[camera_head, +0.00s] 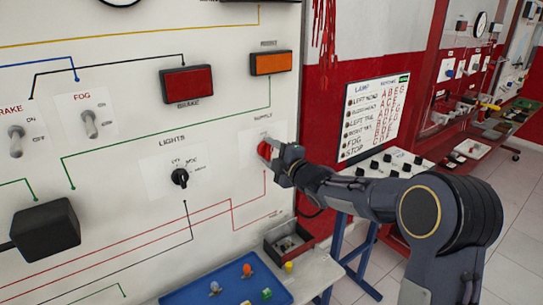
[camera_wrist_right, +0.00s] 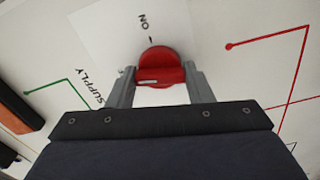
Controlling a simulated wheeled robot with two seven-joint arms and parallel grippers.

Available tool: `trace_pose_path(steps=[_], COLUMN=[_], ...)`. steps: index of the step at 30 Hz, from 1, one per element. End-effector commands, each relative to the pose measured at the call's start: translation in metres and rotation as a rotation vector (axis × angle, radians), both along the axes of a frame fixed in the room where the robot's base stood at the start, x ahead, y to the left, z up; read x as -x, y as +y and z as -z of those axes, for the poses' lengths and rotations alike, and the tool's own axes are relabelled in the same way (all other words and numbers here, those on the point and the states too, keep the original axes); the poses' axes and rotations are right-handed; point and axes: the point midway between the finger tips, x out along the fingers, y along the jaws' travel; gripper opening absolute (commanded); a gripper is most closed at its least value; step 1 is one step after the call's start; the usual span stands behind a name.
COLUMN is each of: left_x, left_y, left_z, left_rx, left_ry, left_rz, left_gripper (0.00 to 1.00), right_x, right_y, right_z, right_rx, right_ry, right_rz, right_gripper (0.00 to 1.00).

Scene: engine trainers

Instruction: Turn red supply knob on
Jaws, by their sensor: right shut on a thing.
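The red supply knob (camera_head: 265,149) is on the white panel (camera_head: 215,215), under the word SUPPLY. In the right wrist view the knob (camera_wrist_right: 160,66) is round with a raised grip bar across it. My left gripper is not in view.
The black LIGHTS knob (camera_head: 180,177) and the FOG switch (camera_head: 90,124) are left on the panel. A blue tray (camera_head: 195,293) with small coloured pieces and a grey box (camera_head: 290,243) stand below. A lamp chart (camera_head: 375,115) hangs behind my right arm.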

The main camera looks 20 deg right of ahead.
Motion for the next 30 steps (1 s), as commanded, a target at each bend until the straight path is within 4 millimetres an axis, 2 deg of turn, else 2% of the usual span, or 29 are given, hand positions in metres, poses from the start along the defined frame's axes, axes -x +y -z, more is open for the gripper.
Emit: trace_pose_path(steps=[10,30], left_x=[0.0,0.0], left_y=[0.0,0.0], left_z=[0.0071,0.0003], left_rx=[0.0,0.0], left_ry=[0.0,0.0], left_rz=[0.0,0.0], left_gripper=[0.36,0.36], right_x=[0.0,-0.0001], right_y=[-0.0009,-0.0007], right_z=[0.0008,0.0003], right_rx=[-0.307,-0.903], right_ry=[0.112,0.329], right_rz=[0.001,0.002], right_gripper=[0.24,0.24])
